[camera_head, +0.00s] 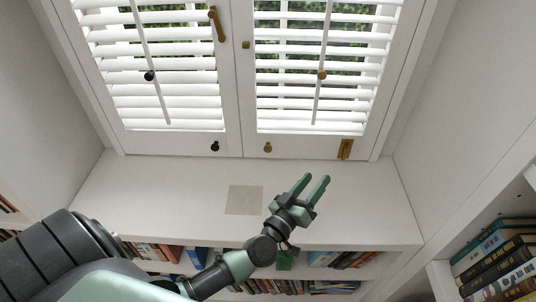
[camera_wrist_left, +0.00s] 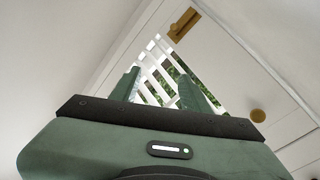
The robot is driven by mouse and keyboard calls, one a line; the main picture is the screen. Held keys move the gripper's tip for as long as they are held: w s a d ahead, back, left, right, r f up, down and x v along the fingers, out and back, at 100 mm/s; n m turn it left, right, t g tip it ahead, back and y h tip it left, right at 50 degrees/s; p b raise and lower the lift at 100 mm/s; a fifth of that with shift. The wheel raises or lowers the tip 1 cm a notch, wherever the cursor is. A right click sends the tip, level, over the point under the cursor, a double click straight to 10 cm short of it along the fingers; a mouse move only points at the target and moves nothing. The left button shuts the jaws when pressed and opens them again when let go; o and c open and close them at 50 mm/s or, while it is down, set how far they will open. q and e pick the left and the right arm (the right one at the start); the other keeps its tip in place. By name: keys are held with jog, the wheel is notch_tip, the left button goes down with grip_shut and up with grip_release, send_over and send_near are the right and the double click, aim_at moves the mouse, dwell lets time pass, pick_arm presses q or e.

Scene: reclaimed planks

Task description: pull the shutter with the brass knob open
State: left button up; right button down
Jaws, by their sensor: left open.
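The right shutter (camera_head: 280,98) has white slats, a tilt rod and a round brass knob (camera_head: 268,147) on its bottom rail. The left shutter (camera_head: 130,90) has a black knob (camera_head: 214,146) at its lower right. Both shutters look shut and meet at the middle. My left gripper (camera_head: 315,180) is open and empty, over the sill, below and right of the brass knob and apart from it. In the left wrist view a round brass knob (camera_wrist_left: 258,115) shows right of the open fingers, with slats between them. My right gripper is not in view.
A brass latch plate (camera_head: 346,149) sits at the right shutter's lower right corner. A brass handle (camera_head: 217,24) is on the left shutter's inner stile. The white sill (camera_head: 160,190) bears a flat beige square (camera_head: 244,200). Books (camera_head: 500,262) fill shelves below and at right.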

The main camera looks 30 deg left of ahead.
pick_arm(q)
jog(key=w+a+f+n+g+y, duration=0.1)
jog(key=a+f+n+y, duration=0.1)
jog(key=a+n+y, duration=0.45)
jog(key=n+g+y, duration=0.2)
jog(key=g+y, duration=0.1)
jog(key=y, duration=0.1)
send_near(268, 151)
jog(key=shift+m+x, duration=0.25)
jog(key=shift+x, duration=0.55)
jog(key=shift+w+a+y, duration=0.2)
jog(key=shift+w+y, duration=0.05)
jog(key=shift+w, duration=0.05)
jog(key=x, duration=0.6)
jog(key=shift+d+b, duration=0.1)
jog(key=shift+b, duration=0.3)
jog(key=shift+w+a, duration=0.25)
jog(key=shift+w, duration=0.2)
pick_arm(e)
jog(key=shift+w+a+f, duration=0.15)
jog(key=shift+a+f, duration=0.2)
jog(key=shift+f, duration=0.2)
pick_arm(q)
jog(key=shift+c, duration=0.4)
